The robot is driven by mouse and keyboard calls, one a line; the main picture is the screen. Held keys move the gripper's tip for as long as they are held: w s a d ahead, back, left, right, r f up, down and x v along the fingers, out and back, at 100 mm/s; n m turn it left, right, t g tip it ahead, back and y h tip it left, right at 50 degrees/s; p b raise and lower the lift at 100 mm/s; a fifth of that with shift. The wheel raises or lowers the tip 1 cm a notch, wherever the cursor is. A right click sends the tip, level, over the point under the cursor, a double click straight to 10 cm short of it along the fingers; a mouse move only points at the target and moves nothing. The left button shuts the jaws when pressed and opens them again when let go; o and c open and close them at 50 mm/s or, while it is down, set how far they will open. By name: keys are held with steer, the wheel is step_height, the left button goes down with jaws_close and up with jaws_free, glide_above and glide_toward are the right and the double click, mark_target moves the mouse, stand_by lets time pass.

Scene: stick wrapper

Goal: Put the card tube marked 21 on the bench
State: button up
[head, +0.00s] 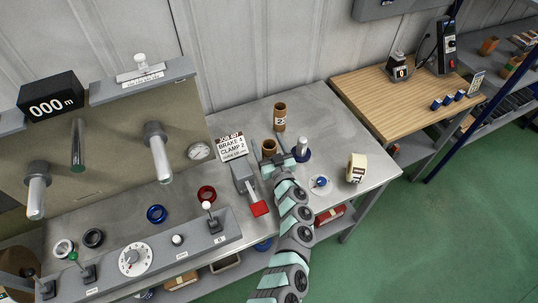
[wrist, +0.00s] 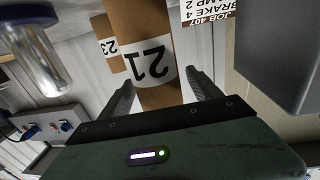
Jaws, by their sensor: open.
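The brown card tube marked 21 (wrist: 147,64) stands between the two spread fingers of my gripper (wrist: 160,88) in the wrist view, its white label upside down there. My gripper is open, and I cannot tell whether either finger touches the tube. In the head view this tube (head: 269,147) shows only its upper part, on the grey bench (head: 335,125) or just above it; its lower part is hidden by my gripper (head: 268,158). A second tube (head: 279,117) stands upright behind it; the wrist view shows its label as 23 (wrist: 108,47).
A metal post on a blue base (head: 302,149) stands close to the right of my gripper. A job card (head: 231,146) and a red-ended pedal lever (head: 259,208) are on the left. The bench's back right is clear.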

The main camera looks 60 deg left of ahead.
steer(key=shift+w+a, duration=0.15)
steer(key=shift+a, duration=0.45)
steer(key=shift+c, duration=0.5)
steer(key=c, duration=1.4)
